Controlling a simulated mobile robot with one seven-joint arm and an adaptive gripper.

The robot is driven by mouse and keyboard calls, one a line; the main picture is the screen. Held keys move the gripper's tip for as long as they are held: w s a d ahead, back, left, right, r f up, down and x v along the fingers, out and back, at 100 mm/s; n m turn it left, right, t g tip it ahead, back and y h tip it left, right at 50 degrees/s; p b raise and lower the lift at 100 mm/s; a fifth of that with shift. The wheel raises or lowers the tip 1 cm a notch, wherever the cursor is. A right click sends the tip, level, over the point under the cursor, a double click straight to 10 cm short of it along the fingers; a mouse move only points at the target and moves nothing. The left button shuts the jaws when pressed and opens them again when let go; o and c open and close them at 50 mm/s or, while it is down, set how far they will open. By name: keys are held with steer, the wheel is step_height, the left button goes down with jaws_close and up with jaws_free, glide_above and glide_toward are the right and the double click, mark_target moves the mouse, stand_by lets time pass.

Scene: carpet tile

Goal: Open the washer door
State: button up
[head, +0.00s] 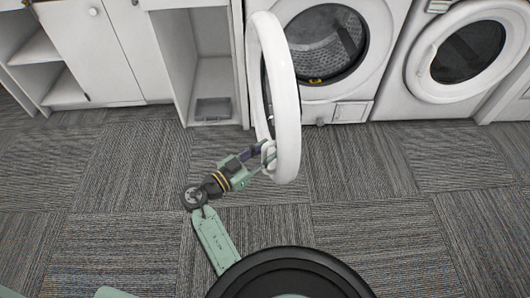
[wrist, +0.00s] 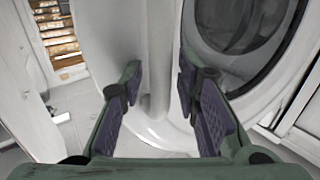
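The left washer (head: 370,75) has its round white door (head: 287,95) swung wide open, standing out from the front toward me. Its drum opening (head: 322,45) is exposed, with a small yellow item at the bottom. My gripper (head: 268,155) is at the lower part of the door rim, close to it. In the wrist view, my gripper (wrist: 158,88) has its two fingers spread apart, with part of the white door (wrist: 158,50) showing between and beyond them. I cannot tell whether either finger touches the door.
A second white front-loader (head: 468,55) with its door closed stands to the right. White cabinets (head: 100,50) with an open tall compartment (head: 212,75) stand to the left. The grey carpet tile floor (head: 400,220) is clear in front of the machines.

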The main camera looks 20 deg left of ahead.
steer(key=shift+o, duration=0.2)
steer(key=v, duration=1.2)
